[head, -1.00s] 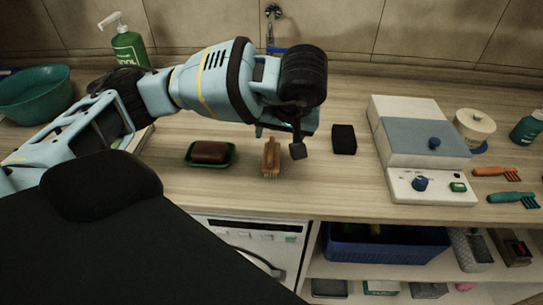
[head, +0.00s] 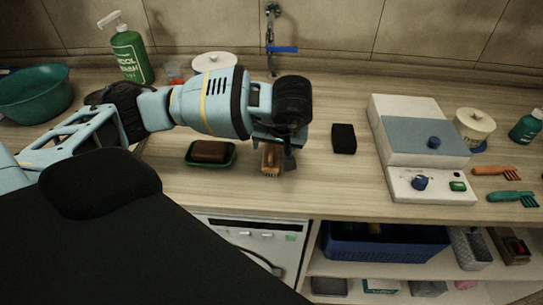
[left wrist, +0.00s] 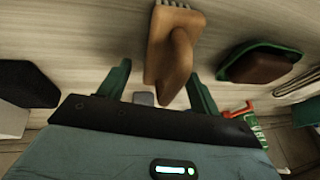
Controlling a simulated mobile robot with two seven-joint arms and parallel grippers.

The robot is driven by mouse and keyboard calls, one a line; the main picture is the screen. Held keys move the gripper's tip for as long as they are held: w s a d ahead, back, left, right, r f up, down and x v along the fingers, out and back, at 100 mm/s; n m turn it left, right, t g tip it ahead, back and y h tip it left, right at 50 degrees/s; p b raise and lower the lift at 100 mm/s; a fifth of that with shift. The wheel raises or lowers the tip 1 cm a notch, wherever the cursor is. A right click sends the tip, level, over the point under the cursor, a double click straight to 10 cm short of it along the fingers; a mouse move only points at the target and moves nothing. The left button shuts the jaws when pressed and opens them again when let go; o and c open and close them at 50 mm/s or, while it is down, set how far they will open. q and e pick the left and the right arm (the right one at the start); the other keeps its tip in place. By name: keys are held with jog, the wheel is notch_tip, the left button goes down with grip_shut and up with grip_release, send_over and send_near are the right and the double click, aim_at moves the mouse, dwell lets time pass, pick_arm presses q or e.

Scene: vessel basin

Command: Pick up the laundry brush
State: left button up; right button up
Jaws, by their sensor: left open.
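The laundry brush (head: 270,158) is wooden, with pale bristles at its near end. It lies on the counter between the soap dish and a black block, partly hidden by my left gripper in the head view. My left gripper (head: 279,155) is open just above it. In the left wrist view the brush (left wrist: 172,52) reaches between the two green fingers of the left gripper (left wrist: 165,85), with a finger on each side. I cannot tell whether either finger touches it. My right gripper is not in view.
A brown soap bar sits in a green dish (head: 229,161) left of the brush. A black block (head: 344,139) lies to the right, then a white and blue-grey appliance (head: 425,150). Orange (head: 496,171) and teal (head: 513,197) brushes lie far right. The counter's front edge is close.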

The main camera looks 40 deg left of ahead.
pick_arm(q)
jog(key=c, duration=1.1)
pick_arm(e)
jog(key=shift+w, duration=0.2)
